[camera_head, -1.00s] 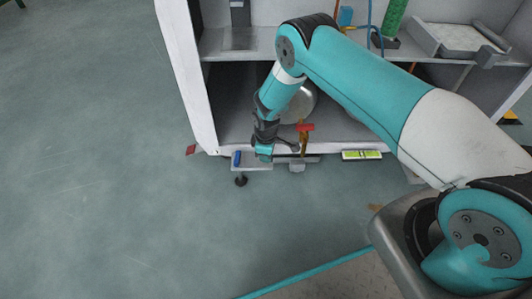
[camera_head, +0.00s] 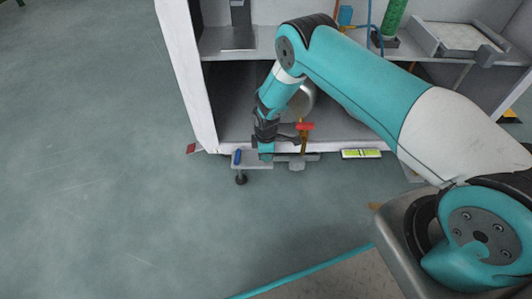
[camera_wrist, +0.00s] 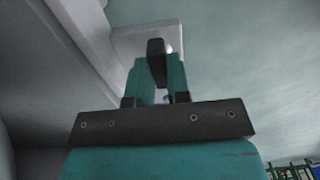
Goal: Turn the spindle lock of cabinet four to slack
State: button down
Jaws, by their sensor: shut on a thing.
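My gripper (camera_head: 266,154) reaches down at the front lower edge of the open white cabinet (camera_head: 181,75). In the wrist view my gripper (camera_wrist: 160,72) has its two teal fingers closed on a dark block (camera_wrist: 156,47), which seems to be the handle of the spindle lock. A pale plate (camera_wrist: 125,38) lies behind the block. In the head view my wrist hides the held part. I cannot read the lock's position or a cabinet number.
A grey bracket (camera_head: 252,166) with a blue pin (camera_head: 237,157) and a dark knob (camera_head: 241,179) juts from the cabinet's base. A red-topped valve (camera_head: 305,127) stands close right of my gripper. A yellow-green level (camera_head: 361,154) lies further right. The floor at left is clear.

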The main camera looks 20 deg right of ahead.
jog(key=c, duration=1.1)
grip_release()
notch_tip(320, 180, up, 18)
jog(key=p, duration=0.7)
jog(key=shift+f, duration=0.25)
